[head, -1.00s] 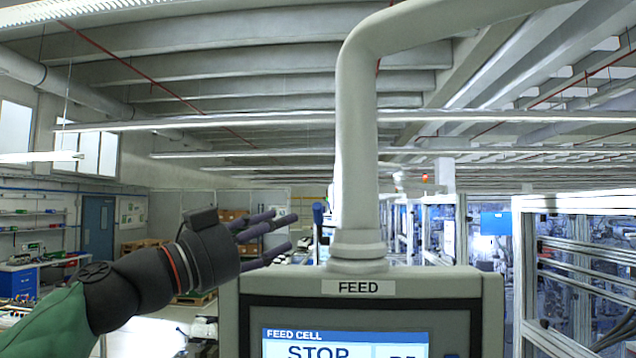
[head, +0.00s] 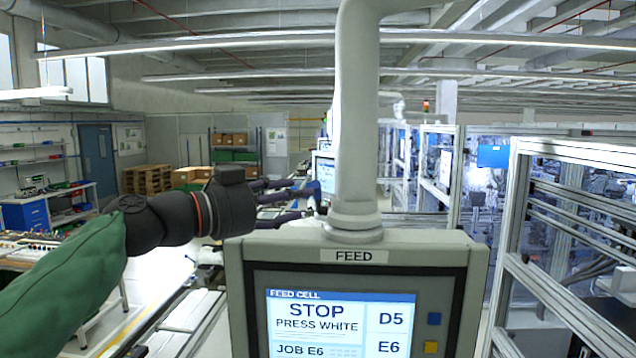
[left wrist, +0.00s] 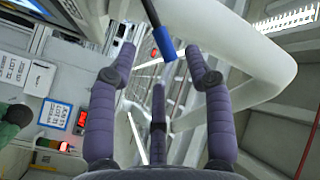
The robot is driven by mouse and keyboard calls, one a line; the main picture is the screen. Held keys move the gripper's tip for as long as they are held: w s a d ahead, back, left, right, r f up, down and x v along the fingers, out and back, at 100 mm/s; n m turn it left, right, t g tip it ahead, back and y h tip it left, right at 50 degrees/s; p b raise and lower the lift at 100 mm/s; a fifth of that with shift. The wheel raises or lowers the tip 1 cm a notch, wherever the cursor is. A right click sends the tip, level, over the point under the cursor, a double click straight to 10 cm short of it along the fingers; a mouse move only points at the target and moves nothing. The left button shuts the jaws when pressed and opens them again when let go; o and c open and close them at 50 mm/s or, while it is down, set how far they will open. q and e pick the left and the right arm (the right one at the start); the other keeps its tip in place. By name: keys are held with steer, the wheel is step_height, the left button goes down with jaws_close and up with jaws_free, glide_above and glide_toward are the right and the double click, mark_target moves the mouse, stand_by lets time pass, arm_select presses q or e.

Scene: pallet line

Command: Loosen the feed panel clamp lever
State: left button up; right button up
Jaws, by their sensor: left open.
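The feed panel (head: 237,295) stands in front of me in the head view, with a FEED label and a lit screen reading STOP, PRESS WHITE. A pale post (head: 357,120) rises from its top. The clamp lever shows as a small blue piece (head: 314,188) at the post's left side. In the left wrist view the lever (left wrist: 164,42) has a dark rod and a blue end, between the spread purple fingers. My left gripper (head: 300,200) is open beside the post, fingers pointing right. Contact with the lever cannot be told. My right gripper is not in view.
A metal frame (head: 503,230) stands at the right. A blue cabinet (head: 25,215) and workbench are at the far left, and wooden pallets (head: 148,179) are at the back. A blue button (head: 434,319) and a yellow button (head: 430,347) sit beside the screen.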

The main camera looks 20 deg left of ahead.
mark_target(318, 193)
arm_select(q)
steer(key=p+x, duration=0.2)
steer(key=x, duration=0.3)
steer(key=shift+w+d+r, duration=0.1)
steer(key=shift+w, duration=0.05)
steer(key=shift+w+d, duration=0.25)
steer(key=shift+w, duration=0.2)
jaws_close()
